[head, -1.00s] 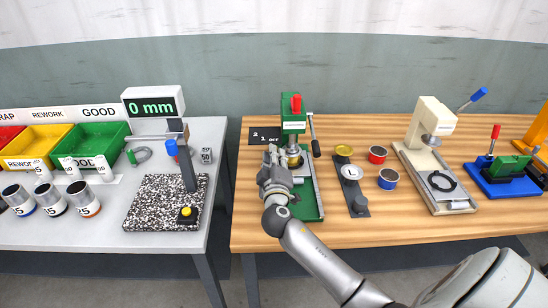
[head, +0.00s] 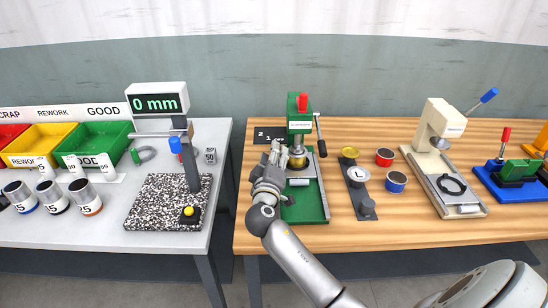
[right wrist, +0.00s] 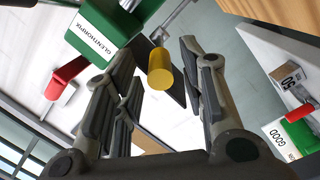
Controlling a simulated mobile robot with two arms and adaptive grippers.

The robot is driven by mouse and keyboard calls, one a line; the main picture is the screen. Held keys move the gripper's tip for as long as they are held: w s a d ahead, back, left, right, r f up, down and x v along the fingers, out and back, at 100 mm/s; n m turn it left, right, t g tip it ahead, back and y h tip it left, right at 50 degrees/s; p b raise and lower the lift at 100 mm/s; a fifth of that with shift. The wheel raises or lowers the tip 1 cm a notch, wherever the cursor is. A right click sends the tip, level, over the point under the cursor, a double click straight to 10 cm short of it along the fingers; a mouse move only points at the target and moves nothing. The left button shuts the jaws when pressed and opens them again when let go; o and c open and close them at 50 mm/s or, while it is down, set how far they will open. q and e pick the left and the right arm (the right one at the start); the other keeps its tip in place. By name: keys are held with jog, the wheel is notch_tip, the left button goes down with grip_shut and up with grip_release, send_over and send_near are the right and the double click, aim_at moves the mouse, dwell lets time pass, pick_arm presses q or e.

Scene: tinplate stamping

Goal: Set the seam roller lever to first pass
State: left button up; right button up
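The green seam roller (head: 301,126) with a red knob stands on the wooden bench in the head view. A dark plate (head: 268,133) marked 2, 1 and OFF is at its left. My right gripper (head: 276,151) is in front of the plate, left of the brass-coloured part under the machine's head. In the right wrist view its fingers are open, with a yellow cylindrical knob (right wrist: 160,72) showing in the gap between them. The knob looks like the lever's end; my gripper hides the lever in the head view, so its setting cannot be told. My left gripper is not in view.
A grey side lever (head: 319,133) stands at the machine's right. A dark strip fixture (head: 367,208), several tins and a cream press (head: 437,125) are farther right. A grey table (head: 220,150) with a height gauge and coloured bins is at the left, across a gap.

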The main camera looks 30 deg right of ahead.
jog(key=v, duration=1.2)
